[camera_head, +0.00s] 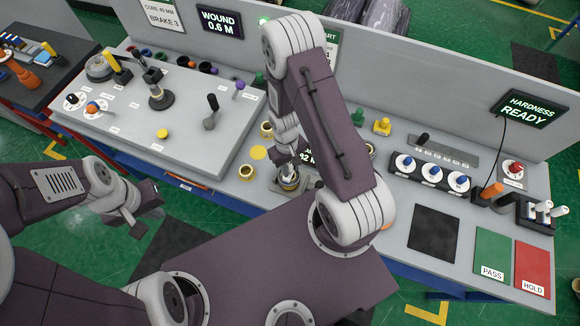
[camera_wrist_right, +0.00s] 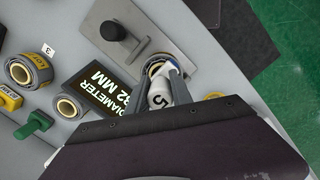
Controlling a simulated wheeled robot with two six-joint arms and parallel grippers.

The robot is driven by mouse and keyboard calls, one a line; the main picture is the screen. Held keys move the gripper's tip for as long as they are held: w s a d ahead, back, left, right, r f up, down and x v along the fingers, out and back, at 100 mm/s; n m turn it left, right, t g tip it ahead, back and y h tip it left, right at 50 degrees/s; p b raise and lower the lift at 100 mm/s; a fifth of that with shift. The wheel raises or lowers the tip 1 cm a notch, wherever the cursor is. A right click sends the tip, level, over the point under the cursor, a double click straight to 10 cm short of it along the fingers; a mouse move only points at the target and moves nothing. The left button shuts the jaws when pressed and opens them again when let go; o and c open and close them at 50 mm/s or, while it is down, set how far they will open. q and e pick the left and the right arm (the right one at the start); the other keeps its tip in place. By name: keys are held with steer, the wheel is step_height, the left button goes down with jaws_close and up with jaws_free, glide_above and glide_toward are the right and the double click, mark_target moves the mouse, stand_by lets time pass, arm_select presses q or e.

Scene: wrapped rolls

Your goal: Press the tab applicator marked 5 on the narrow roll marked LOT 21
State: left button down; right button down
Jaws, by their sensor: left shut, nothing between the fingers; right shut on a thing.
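My right gripper (camera_head: 288,163) is shut on the white tab applicator marked 5 (camera_wrist_right: 159,97), seen between its fingers in the right wrist view. The applicator's far end is at or just above a roll (camera_head: 288,185) with a dark rim and tan core; I cannot tell whether they touch. The fingers hide part of this roll, and its lot mark is not readable. My left gripper (camera_head: 132,207) is shut and empty at the left, off the bench.
The diameter display (camera_wrist_right: 99,88) reads 32 MM beside the roll. A metal plate with a dark knob (camera_wrist_right: 114,31) is close by. At the right are a rack of applicators (camera_head: 545,212), a green PASS mat (camera_head: 493,250) and a red HOLD mat (camera_head: 533,268). A low wall backs the bench.

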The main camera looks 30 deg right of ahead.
steer(key=shift+s+f, duration=0.1)
steer(key=shift+s, duration=0.05)
step_height(320, 180, up, 8)
steer(key=p, duration=0.7)
